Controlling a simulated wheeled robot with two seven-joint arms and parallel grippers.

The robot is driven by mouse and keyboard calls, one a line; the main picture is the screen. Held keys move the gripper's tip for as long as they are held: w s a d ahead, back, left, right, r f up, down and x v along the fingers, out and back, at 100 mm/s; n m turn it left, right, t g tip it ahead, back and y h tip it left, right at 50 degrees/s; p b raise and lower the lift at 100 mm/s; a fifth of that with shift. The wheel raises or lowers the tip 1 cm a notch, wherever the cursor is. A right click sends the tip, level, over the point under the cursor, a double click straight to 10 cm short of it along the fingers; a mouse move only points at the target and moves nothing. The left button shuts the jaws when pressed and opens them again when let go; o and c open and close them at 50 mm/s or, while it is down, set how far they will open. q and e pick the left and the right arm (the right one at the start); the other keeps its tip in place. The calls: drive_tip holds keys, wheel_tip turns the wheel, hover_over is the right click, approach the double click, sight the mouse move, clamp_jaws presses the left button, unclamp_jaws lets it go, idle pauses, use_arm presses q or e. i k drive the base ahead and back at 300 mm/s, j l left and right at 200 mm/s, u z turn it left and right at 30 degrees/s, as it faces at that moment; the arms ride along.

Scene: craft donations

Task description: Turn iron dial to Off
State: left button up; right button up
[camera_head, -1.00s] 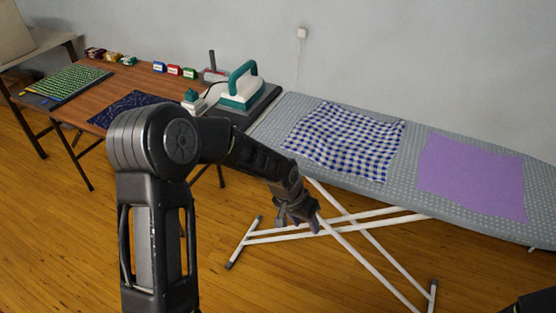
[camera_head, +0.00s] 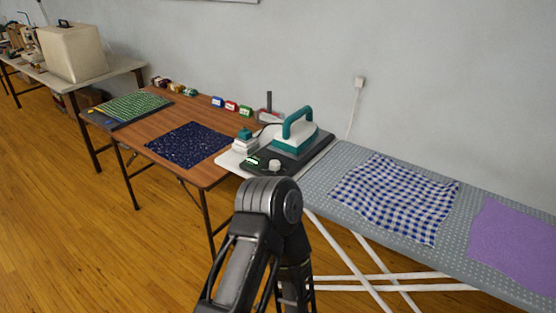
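A small pale round knob (camera_head: 275,165), which looks like the dial, sits on the front of the base. A small green-lit panel is left of it. The dial's markings are too small to read. My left arm rises from the bottom centre, its elbow just below and in front of the dial. Its forearm points down, and neither gripper can be seen.
An ironing board (camera_head: 330,190) with a blue checked cloth (camera_head: 395,197) and a purple cloth (camera_head: 512,243) stands at the right. The wooden table (camera_head: 150,135) holds a navy cloth (camera_head: 188,144), a green patterned cloth (camera_head: 133,106) and small coloured items. Open floor lies at the left.

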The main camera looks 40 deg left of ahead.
sight(275, 165)
drive_tip(key=i+l, duration=0.1)
drive_tip(key=i, duration=0.3)
drive_tip(key=u, duration=1.5)
